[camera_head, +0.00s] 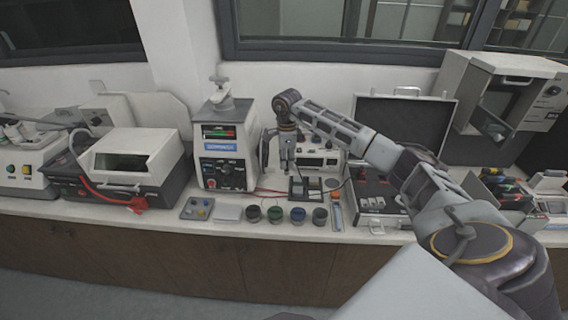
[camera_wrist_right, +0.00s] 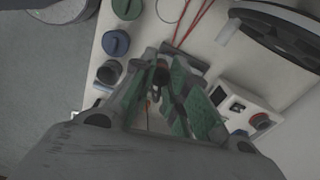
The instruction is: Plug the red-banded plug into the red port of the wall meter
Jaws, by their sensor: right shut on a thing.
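My right gripper (camera_head: 287,165) points down in front of the white meter (camera_head: 318,160) at the back of the bench. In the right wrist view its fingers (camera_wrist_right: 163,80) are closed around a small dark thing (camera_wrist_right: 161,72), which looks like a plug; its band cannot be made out. Red leads (camera_head: 266,191) lie on the bench just left of the gripper and also show in the wrist view (camera_wrist_right: 190,22). The meter's red port cannot be made out. My left gripper is not in view.
A black divided holder (camera_head: 306,188) stands near the gripper. Several round pots, including a green-topped one (camera_head: 275,213), line the bench's front. A mounting press (camera_head: 224,147) stands left, an open case (camera_head: 402,125) right. Bare bench shows between the pots and leads.

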